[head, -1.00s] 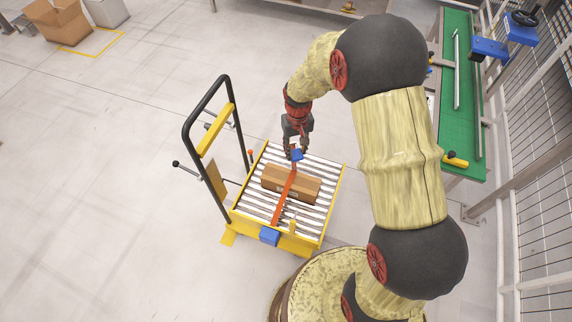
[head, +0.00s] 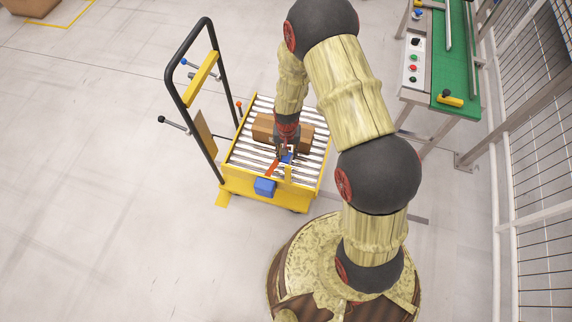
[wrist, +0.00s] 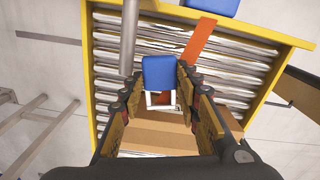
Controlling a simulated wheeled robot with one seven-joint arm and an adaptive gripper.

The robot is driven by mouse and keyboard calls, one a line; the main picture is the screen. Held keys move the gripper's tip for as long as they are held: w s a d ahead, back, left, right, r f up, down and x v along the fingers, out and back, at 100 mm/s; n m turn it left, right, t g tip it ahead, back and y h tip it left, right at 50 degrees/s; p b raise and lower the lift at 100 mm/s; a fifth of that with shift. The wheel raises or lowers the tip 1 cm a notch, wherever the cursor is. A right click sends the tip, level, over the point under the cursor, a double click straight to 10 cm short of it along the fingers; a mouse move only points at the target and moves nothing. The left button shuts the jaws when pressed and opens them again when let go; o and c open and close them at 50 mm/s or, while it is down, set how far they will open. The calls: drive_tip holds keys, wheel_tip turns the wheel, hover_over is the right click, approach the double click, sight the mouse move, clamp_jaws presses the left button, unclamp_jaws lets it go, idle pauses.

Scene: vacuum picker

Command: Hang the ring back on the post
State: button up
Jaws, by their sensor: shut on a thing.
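My gripper (wrist: 165,100) is shut on a blue block with a white square ring (wrist: 160,99) below it in the wrist view. The blue block (wrist: 159,73) stands between the fingertips; in the head view it is a small blue patch (head: 286,158). An orange strap (wrist: 197,42) runs from the cart's front edge towards the held ring; their join is hidden. A grey post (wrist: 130,40) stands near the front edge, left of the blue block and apart from it in the wrist view.
The yellow-framed roller cart (head: 236,184) carries a brown carton (head: 263,128) behind my gripper. A blue box (head: 265,187) is on its front face. The black push handle (head: 176,75) rises at left. A green-topped bench (head: 455,75) stands at right.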

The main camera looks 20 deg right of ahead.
drive_tip(key=shift+w+a+m, duration=0.15)
drive_tip(key=shift+w+m, duration=0.7)
drive_tip(key=shift+m, duration=0.45)
wheel_tip(320, 180, down, 10)
drive_tip(key=b, duration=0.3)
drive_tip(key=shift+r, duration=0.25)
drive_tip(key=shift+f, duration=0.1)
drive_tip(key=shift+f, duration=0.1)
drive_tip(key=o, duration=1.3)
drive_tip(key=shift+c, duration=0.2)
